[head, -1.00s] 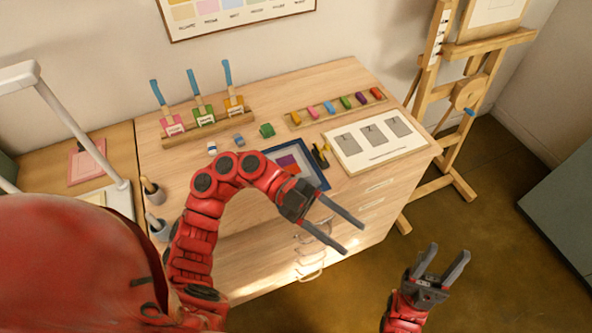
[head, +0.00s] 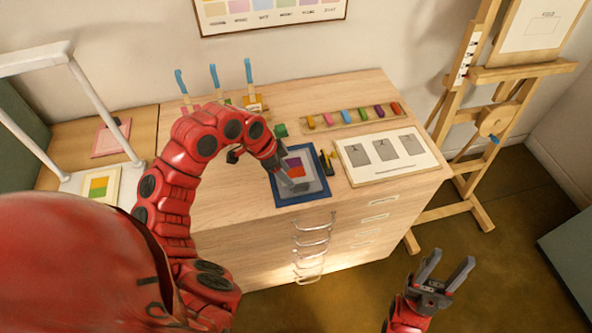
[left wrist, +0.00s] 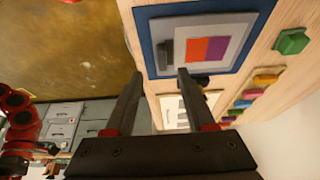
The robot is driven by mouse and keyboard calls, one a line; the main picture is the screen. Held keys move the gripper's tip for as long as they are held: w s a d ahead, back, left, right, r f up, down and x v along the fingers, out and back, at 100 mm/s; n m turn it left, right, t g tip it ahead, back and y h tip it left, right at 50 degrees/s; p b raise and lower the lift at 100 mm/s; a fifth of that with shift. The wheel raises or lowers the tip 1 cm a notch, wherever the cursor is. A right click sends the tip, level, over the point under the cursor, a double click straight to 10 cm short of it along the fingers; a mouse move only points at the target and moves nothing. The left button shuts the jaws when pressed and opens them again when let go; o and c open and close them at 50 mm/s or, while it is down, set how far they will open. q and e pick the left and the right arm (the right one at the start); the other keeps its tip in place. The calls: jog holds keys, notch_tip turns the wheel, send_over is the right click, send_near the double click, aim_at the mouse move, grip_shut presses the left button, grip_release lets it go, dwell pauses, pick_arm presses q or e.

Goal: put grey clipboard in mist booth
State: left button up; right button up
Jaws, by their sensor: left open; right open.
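The grey clipboard (head: 316,184) lies flat on a blue-rimmed tray (head: 288,203) near the front edge of the cabinet top. It bears a sheet with purple and orange patches, and a dark clip shows at one end in the left wrist view (left wrist: 166,53). My left gripper (head: 294,188) is open above the clipboard's near-left part; its fingertips, also in the left wrist view (left wrist: 160,74), are by the clip end with nothing between them. A white frame at the left, apparently the mist booth (head: 84,100), is partly hidden by my arm. My right gripper (head: 443,264) is open and empty, over the floor.
A green block (head: 281,130) and a dark-and-yellow item (head: 327,162) sit near the tray. A numbered board (head: 386,155) and a rack of coloured blocks (head: 350,116) are to the right. A pink clipboard (head: 110,140) and a green-orange card (head: 99,187) lie left.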

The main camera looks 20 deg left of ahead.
aim_at(300, 185)
pick_arm(q)
jog(key=x, duration=0.3)
jog(key=shift+p, duration=0.3)
jog(key=shift+w+d+f, duration=0.15)
jog(key=shift+f, duration=0.05)
jog(key=p+x, duration=0.1)
jog(key=x, duration=0.1)
jog(key=p+x, duration=0.1)
jog(key=x, duration=0.1)
jog(key=shift+w+d+f, duration=0.1)
jog(key=shift+w+d, duration=0.15)
jog(key=shift+w, duration=0.05)
jog(key=shift+w+f, duration=0.1)
jog(key=shift+f, duration=0.15)
grip_shut()
